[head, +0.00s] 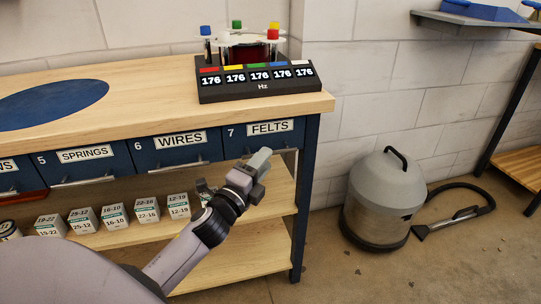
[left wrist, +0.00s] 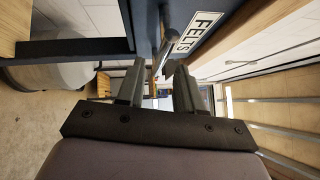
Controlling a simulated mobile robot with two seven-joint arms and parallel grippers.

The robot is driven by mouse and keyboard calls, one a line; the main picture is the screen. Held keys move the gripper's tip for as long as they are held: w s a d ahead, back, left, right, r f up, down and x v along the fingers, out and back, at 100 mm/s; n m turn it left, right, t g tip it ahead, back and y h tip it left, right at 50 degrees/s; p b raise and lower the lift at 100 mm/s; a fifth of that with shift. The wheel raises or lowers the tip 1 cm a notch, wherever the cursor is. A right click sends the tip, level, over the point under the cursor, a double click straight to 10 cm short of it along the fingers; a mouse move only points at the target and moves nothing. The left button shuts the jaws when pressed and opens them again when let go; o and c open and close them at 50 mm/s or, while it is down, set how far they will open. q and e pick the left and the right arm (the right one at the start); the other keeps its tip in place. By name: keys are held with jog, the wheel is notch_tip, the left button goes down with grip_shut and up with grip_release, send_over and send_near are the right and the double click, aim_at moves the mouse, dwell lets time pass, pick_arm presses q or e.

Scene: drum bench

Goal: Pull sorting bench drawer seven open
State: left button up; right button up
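Drawer seven, a dark blue front labelled "7 FELTS" (head: 269,128), sits flush at the right end of the bench's drawer row. Part of its metal bar handle (head: 288,151) shows in the head view; the rest is behind my gripper. My left gripper (head: 262,160) is just in front of the handle. In the left wrist view the two grey fingers (left wrist: 158,85) stand apart, with a gap between them. The handle bar (left wrist: 165,52) shows just ahead of that gap; I cannot tell whether a finger touches it. My right gripper is not in view.
Drawer six (head: 180,145) adjoins on the left. Several white boxes (head: 147,210) stand on the shelf below. A dark blue bench leg (head: 302,200) is right of drawer seven. A grey vacuum (head: 380,195) stands on the floor at right. A frequency display (head: 258,82) sits on the benchtop.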

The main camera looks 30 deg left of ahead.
pick_arm(q)
jog(key=shift+w+a+r, duration=0.1)
jog(key=shift+w, duration=0.9)
jog(key=shift+w+a+r, duration=0.1)
jog(key=shift+w, duration=0.9)
grip_shut()
